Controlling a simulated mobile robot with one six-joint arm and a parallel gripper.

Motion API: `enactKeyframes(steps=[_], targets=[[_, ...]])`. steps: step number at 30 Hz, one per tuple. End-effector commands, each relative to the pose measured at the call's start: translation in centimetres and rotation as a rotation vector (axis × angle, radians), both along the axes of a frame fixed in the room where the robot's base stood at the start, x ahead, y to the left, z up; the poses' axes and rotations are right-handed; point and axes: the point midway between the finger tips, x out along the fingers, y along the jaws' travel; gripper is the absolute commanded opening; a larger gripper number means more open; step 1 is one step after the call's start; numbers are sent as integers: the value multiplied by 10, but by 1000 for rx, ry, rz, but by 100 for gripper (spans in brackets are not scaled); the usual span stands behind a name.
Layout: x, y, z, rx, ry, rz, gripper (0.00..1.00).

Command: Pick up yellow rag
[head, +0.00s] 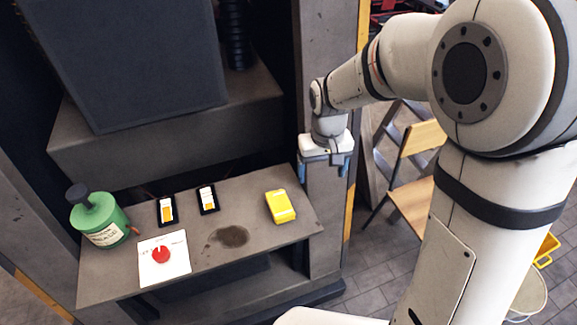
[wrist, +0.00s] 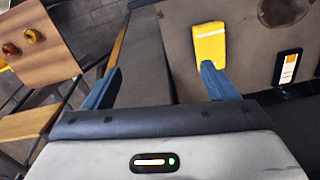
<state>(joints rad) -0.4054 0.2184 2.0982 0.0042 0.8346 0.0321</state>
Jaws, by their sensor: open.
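The yellow rag (head: 281,206) is a folded yellow block with some pale marking. It lies on the right part of the grey metal shelf (head: 290,241). It also shows in the wrist view (wrist: 210,45), just beyond the right fingertip. My gripper (head: 326,172) is open and empty, with blue fingers pointing down. In the head view it hangs above and to the right of the rag, near the shelf's right end. In the wrist view the gap between its fingers (wrist: 160,75) lies left of the rag, over the shelf's edge.
A grey post (head: 325,215) stands by the shelf's right end. A wooden chair (head: 412,200) is right.

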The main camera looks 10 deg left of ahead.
Motion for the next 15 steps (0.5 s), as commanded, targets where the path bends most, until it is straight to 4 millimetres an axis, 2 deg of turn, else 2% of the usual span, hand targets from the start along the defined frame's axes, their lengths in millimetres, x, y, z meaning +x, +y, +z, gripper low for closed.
enactKeyframes(steps=[1, 6, 10, 15], targets=[[5, 21, -10, -11, 26, 38, 80], [13, 73, -46, -35, 72, 123, 80], [12, 95, -65, -47, 92, 161, 80], [10, 104, -81, -53, 101, 177, 80]])
